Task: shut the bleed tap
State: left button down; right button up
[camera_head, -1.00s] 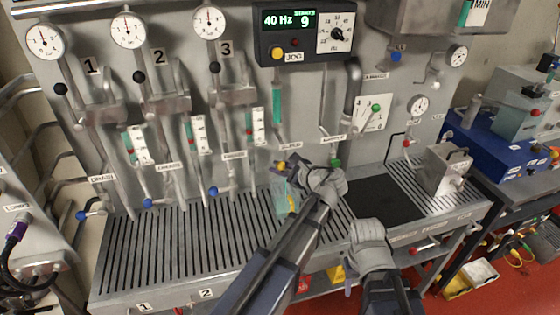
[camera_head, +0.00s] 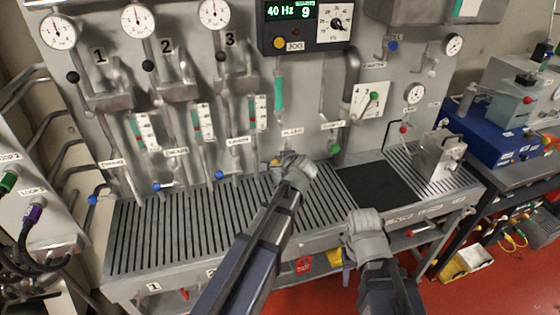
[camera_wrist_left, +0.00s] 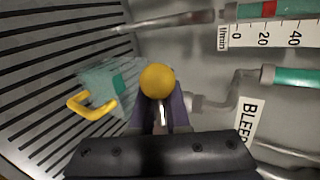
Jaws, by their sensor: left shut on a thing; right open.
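The bleed tap's yellow ball (camera_wrist_left: 158,82) sits between the fingers of my left gripper (camera_wrist_left: 161,115) in the left wrist view. The gripper is shut on the tap's handle; the fingers hide most of it. The tap joins a grey pipe beside the BLEED label (camera_wrist_left: 249,122). In the head view, my left gripper (camera_head: 281,163) is at the tap below the green tube, and little of the tap shows. A clear jug (camera_wrist_left: 110,82) with a yellow handle stands on the slotted grating near the tap. My right gripper (camera_head: 347,274) is open and empty, low in front of the bench edge.
Several blue-ended drain levers (camera_head: 219,175) hang along the left pipes. A green knob (camera_head: 335,148) is right of the bleed tap. A black mat (camera_head: 378,190) and a metal box (camera_head: 440,157) lie on the right of the grating (camera_head: 140,245). The grating's left part is clear.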

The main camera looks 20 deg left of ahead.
pick_arm(q)
jog(key=shift+s+a+f+n, duration=0.25)
jog(key=shift+s+a+n, duration=0.05)
jog(key=shift+s+a, duration=0.1)
pick_arm(e)
jog(key=shift+f, duration=0.15)
pick_arm(q)
jog(key=shift+h, duration=0.3)
jog(key=c, duration=1)
grip_release()
jog(key=shift+c, duration=0.2)
jog(key=shift+o, duration=0.6)
jog(key=shift+a, duration=0.1)
jog(key=shift+s+a+r, duration=0.1)
jog(key=shift+d, duration=0.25)
jog(key=p+v, duration=0.4)
jog(key=v, duration=0.3)
jog(key=shift+s+r, duration=0.15)
jog(key=shift+s, duration=0.15)
pick_arm(e)
notch_tip(320, 180, up, 4)
jog(key=shift+s+a+r, duration=0.1)
jog(key=shift+a+r, duration=0.05)
jog(key=shift+r, duration=0.05)
